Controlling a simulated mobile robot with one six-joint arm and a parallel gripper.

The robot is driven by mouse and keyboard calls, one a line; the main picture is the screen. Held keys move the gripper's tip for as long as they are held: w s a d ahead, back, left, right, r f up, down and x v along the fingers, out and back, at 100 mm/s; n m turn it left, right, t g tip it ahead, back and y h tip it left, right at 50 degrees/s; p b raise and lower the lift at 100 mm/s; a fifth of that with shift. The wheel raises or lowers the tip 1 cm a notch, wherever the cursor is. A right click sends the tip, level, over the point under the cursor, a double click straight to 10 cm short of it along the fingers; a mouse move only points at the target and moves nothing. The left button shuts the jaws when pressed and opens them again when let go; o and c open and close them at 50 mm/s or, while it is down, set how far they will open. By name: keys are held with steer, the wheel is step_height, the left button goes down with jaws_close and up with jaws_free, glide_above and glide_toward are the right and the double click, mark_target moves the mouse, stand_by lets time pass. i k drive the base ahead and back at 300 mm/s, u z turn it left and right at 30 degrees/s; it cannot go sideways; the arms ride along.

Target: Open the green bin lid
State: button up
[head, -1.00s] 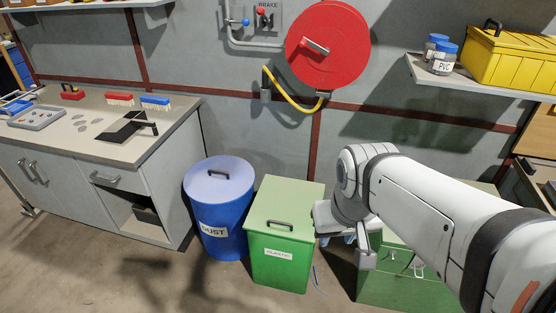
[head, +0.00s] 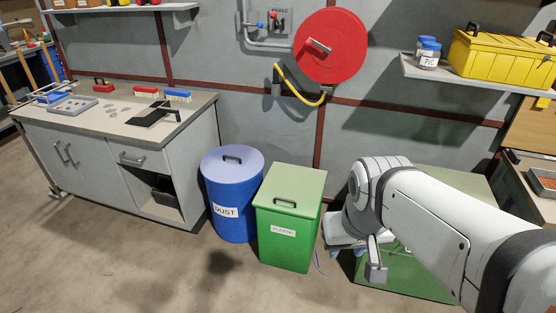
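The green bin (head: 286,241) stands on the floor near the middle of the head view, with a label reading "PLASTIC" on its front. Its flat green lid (head: 297,182) is shut and has a dark handle (head: 285,203) near the front edge. My arm reaches in from the right, and my gripper (head: 366,262) is right of the bin, apart from its handle.
A blue bin (head: 231,203) labelled "DUST" stands close on the left. A larger green box (head: 420,277) is right, partly behind my arm. A workbench (head: 110,130) is at the left. A red reel (head: 331,46) with yellow hose hangs above. Floor in front is clear.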

mark_target(290, 189)
steer(key=u, duration=0.35)
steer(key=i, duration=1.6)
steer(key=z, duration=0.45)
